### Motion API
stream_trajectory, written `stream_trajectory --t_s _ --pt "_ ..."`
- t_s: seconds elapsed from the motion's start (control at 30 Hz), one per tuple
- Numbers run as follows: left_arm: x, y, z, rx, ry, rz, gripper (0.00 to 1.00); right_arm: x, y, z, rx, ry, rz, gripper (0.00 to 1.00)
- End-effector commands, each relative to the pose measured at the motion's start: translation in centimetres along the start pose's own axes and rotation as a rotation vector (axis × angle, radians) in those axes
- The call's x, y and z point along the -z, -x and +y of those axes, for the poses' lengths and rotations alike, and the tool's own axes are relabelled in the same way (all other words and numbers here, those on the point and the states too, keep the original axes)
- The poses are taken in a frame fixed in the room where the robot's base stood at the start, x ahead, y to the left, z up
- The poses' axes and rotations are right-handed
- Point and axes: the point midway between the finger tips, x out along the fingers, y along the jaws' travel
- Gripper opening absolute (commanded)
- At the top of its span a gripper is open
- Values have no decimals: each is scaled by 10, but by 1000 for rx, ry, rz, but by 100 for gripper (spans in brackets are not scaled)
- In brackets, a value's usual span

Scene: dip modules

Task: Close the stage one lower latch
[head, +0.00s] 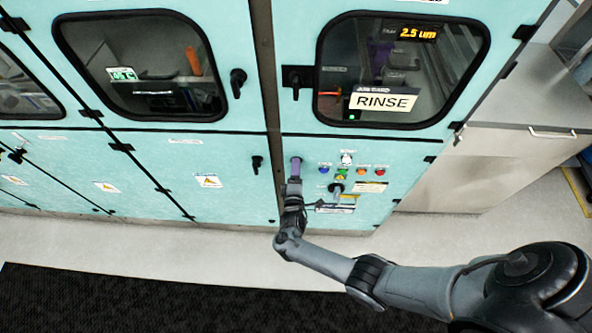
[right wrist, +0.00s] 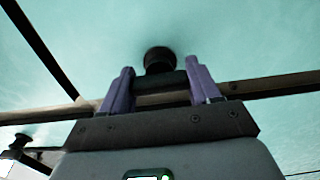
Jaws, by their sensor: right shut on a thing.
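My right gripper (head: 295,165) reaches up to the left edge of the lower right teal panel (head: 330,215), below the RINSE window. In the right wrist view its purple fingers (right wrist: 160,88) are shut on the dark handle of a black latch (right wrist: 158,60) with a round hub on the teal surface. The handle lies across between the fingers. In the head view the gripper hides this latch. Another black lower latch (head: 257,163) sits just left of the post, its handle pointing down. My left gripper is not in view.
Upper latches sit beside the left window (head: 237,82) and the RINSE window (head: 296,82). Coloured buttons and a black switch (head: 335,187) are close right of my gripper. A dark mat (head: 120,300) lies on the floor, and the floor before the panels is clear.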

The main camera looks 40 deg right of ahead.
Motion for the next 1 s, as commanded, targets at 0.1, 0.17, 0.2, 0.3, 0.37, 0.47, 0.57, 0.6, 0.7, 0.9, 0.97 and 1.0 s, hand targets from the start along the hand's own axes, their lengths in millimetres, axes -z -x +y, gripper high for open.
stream_trajectory --t_s 0.1,0.17,0.2,0.3,0.37,0.47,0.57,0.6,0.7,0.9,0.97,1.0 --pt "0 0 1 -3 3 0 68 0 0 0 0 3 0 31" --pt "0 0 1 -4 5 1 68 0 0 0 0 3 0 69" --pt "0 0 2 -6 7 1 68 0 0 0 0 3 0 75" --pt "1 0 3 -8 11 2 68 0 0 0 0 2 0 87" --pt "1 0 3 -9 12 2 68 0 0 0 0 2 0 87" --pt "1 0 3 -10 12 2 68 0 0 0 0 1 0 87" --pt "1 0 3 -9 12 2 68 0 0 0 0 1 0 87" --pt "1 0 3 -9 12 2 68 0 2 0 0 1 0 87" --pt "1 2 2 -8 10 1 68 0 8 0 0 0 1 87" --pt "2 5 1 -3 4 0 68 0 35 0 3 1 2 87" --pt "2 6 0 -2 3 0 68 0 46 0 2 1 1 87" --pt "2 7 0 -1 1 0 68 0 54 0 2 0 1 87"
